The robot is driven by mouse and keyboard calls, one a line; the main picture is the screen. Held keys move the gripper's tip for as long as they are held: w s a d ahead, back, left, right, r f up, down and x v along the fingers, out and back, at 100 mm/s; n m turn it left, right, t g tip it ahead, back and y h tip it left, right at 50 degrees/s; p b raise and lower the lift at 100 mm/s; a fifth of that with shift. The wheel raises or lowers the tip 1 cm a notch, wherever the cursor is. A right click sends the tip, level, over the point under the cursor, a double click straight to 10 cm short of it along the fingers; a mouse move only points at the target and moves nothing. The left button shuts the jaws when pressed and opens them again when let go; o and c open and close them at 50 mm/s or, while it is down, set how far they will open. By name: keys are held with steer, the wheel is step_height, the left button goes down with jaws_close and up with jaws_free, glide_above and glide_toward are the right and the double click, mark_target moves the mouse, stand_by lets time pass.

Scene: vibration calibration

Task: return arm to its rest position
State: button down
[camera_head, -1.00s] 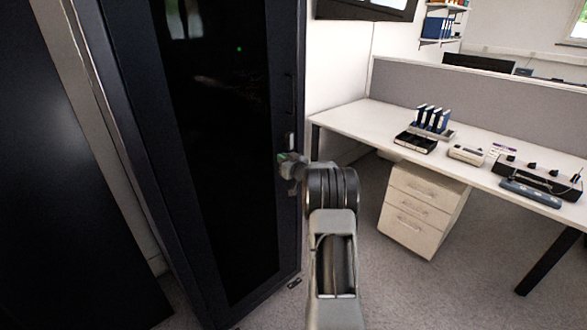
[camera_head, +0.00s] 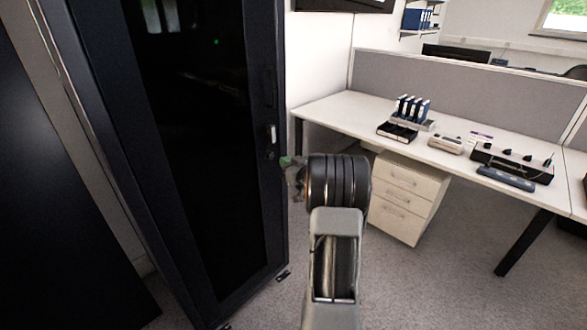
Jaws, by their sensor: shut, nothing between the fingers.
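My arm reaches up from the bottom of the head view, with its dark round joint at the middle. My gripper (camera_head: 287,162) shows only in part, just left of that joint, with a small green patch on it. It is shut and holds nothing. It appears beside the right edge of the tall black cabinet (camera_head: 200,190), to the right of the cabinet's handle (camera_head: 271,135). The rest of the gripper is hidden behind my joint. I cannot tell how far it is from the cabinet.
The cabinet door looks shut. A white desk (camera_head: 345,112) at the right carries a stand with blue units (camera_head: 412,110), a small pale device (camera_head: 445,144) and a black device (camera_head: 512,163). A white drawer unit (camera_head: 405,200) stands under it. Grey floor (camera_head: 440,270) is clear at the lower right.

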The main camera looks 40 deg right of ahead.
steer(key=s+d+f+m+g+h, duration=0.3)
steer(key=s+d+f+g+h, duration=0.2)
steer(key=s+f, duration=0.2)
steer(key=s+a+m+g+p, duration=0.1)
steer(key=s+a+g+p, duration=0.15)
steer(key=s+g, duration=0.2)
steer(key=s+a+r+n+g+y+p, duration=0.1)
steer(key=s+a+r, duration=0.3)
steer(key=a, duration=0.7)
steer(key=s+a+r+n+g+y+p, duration=0.1)
steer(key=s+a+r+g+y+p, duration=0.1)
steer(key=s+a+r+p, duration=0.2)
steer(key=s+a+r+n+g+y+p, duration=0.2)
steer(key=s+a+r, duration=0.4)
steer(key=a, duration=1.3)
step_height(320, 180, up, 3)
steer(key=shift+s+a+r+p, duration=0.15)
steer(key=shift+a+p, duration=0.2)
steer(key=shift+p, duration=0.3)
steer(key=c, duration=1.9)
jaws_free()
